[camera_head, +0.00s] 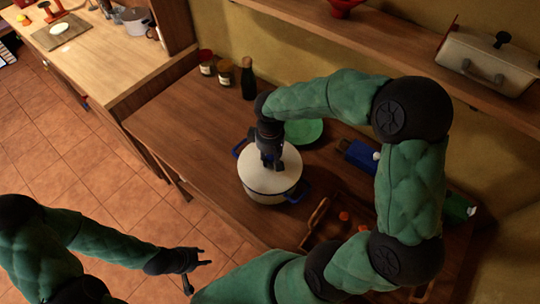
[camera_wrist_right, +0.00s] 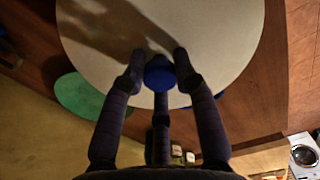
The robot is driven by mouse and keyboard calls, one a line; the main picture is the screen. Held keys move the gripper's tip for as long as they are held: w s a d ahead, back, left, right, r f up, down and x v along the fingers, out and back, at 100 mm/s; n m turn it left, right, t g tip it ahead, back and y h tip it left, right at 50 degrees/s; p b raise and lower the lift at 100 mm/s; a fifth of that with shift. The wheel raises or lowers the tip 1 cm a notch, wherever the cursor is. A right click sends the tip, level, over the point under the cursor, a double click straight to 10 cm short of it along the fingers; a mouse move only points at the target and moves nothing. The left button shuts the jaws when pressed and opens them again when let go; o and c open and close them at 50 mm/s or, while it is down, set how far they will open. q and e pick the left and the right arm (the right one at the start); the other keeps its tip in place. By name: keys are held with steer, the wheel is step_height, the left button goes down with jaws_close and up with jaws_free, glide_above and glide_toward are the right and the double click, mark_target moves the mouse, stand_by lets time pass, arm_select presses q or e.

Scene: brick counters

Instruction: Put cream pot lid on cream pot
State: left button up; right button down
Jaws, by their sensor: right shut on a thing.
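The cream pot (camera_head: 266,199) stands on the brown wooden counter, with blue handles at its sides. The round cream lid (camera_head: 256,174) is over the pot's opening; I cannot tell whether it rests on the rim or hovers slightly above it. My right gripper (camera_head: 271,164) comes from above and is shut on the lid's knob. My left gripper (camera_head: 196,272) is open and empty, low over the tiled floor, away from the pot.
A green plate (camera_head: 304,132) lies behind the pot. Two jars (camera_head: 224,72) and a dark bottle (camera_head: 248,80) stand by the wall. A blue object (camera_head: 358,153) and a wooden tray (camera_head: 316,217) with orange pieces lie to the right. A shelf above holds a cream casserole (camera_head: 488,62).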

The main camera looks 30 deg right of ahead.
steer(key=shift+f, duration=0.35)
stand_by(1.0)
steer(key=c, duration=0.9)
jaws_free()
steer(key=o, duration=0.5)
steer(key=shift+r+p, duration=2.55)
steer(key=shift+r, duration=1)
